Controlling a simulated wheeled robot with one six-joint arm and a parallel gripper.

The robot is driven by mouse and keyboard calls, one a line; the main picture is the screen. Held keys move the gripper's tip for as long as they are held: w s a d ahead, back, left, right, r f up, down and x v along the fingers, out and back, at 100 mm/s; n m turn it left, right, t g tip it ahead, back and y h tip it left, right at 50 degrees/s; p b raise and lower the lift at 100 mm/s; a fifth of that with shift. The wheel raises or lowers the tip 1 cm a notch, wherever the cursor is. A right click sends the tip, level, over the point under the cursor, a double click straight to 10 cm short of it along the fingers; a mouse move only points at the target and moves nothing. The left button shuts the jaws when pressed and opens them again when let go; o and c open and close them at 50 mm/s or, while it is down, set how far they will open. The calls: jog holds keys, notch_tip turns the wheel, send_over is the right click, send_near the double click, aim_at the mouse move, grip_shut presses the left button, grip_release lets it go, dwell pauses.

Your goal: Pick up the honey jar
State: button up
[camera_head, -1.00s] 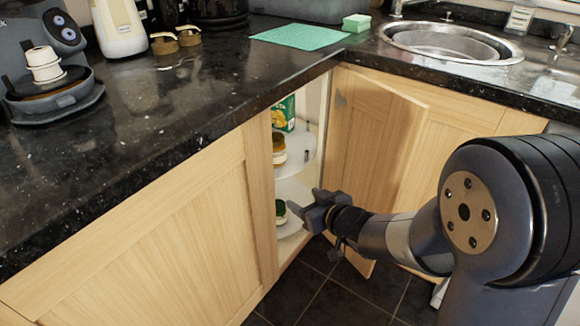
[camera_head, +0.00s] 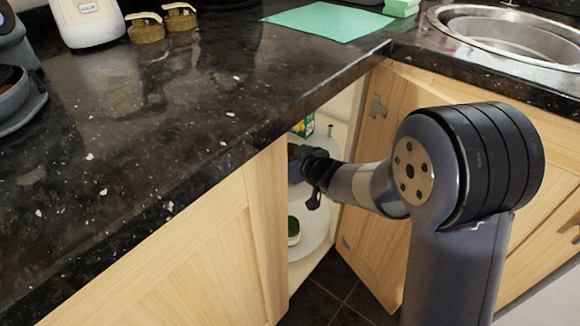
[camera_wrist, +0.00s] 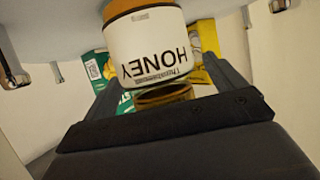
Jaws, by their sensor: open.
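The honey jar (camera_wrist: 148,48) shows in the wrist view with a white label reading HONEY upside down in the picture and an orange-brown band at the top edge. My gripper (camera_wrist: 158,72) is open, with one dark finger on each side of the lower part of the jar in that view. I cannot tell whether the fingers touch it. In the head view my gripper (camera_head: 303,163) reaches into the open corner cabinet, mostly hidden by the cabinet edge and wrist. The honey jar is hidden there.
A green carton (camera_head: 304,126) stands at the back of the cabinet. A green-lidded jar (camera_head: 293,231) is on the lower round shelf (camera_head: 312,238). The wrist view shows a yellow box (camera_wrist: 206,38) behind. The cabinet door (camera_head: 375,205) is open; the granite counter (camera_head: 180,130) overhangs.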

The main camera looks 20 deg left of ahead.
jog(key=shift+r, duration=0.1)
jog(key=c, duration=1.5)
jog(key=shift+o, duration=0.2)
notch_tip(320, 180, up, 10)
jog(key=p, duration=0.6)
jog(key=shift+p, duration=0.35)
